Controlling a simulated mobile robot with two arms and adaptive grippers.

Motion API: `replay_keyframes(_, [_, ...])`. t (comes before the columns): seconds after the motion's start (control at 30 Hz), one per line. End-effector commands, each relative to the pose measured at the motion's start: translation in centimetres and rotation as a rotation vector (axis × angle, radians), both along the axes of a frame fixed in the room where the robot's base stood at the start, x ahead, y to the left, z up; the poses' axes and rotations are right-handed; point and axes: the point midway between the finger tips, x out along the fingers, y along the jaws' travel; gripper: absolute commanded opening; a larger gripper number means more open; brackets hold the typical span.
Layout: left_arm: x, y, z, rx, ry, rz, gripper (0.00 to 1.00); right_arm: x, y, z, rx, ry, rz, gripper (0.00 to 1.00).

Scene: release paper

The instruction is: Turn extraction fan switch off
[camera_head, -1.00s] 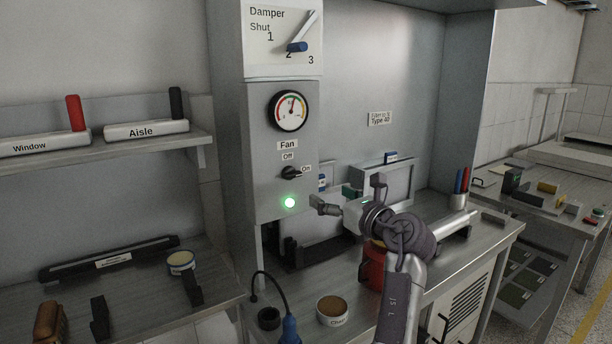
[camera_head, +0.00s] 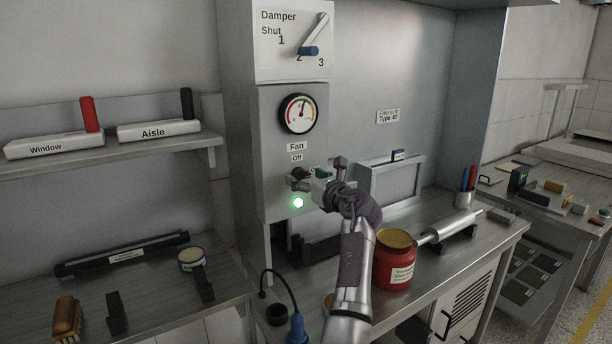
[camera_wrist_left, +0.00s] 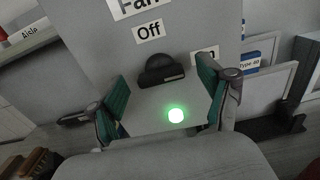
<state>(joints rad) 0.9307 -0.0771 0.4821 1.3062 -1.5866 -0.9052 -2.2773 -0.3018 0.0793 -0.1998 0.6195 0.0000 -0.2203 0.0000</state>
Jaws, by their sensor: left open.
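The fan switch is a black rotary knob (camera_head: 300,173) on the grey panel, under the "Fan" and "Off" labels. In the left wrist view the knob (camera_wrist_left: 161,70) sits between and beyond the fingers, below the "Off" label (camera_wrist_left: 149,30); the right-hand label is partly hidden by a finger. The green lamp (camera_head: 298,203) below it is lit; it also shows in the left wrist view (camera_wrist_left: 176,115). My left gripper (camera_head: 306,182) is open in front of the panel, close to the knob. I cannot tell whether a finger touches it. My right gripper is not in view.
The damper lever (camera_head: 315,36) and a round gauge (camera_head: 298,113) are above the switch. A red jar (camera_head: 394,262) stands on the bench near my left arm. A blue-ended cable (camera_head: 297,328) is at the bench front. A framed filter (camera_head: 394,182) stands behind.

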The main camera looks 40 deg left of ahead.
Motion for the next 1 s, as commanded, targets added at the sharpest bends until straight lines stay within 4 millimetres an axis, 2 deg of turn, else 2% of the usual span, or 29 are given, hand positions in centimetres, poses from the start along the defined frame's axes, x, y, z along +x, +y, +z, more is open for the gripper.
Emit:
replay_keyframes(0.23, [0.03,0.10,-0.02,0.000,0.000,0.000,0.79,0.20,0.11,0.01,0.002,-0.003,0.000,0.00])
replay_keyframes(0.27, [0.03,0.09,-0.02,0.000,0.000,0.000,0.76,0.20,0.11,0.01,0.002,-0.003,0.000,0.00])
replay_keyframes(0.6, [0.02,0.07,-0.01,0.000,0.000,0.000,0.19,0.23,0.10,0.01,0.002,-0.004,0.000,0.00])
replay_keyframes(1.0, [-0.07,0.15,0.04,-0.020,-0.074,0.001,0.19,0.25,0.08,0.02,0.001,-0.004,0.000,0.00])
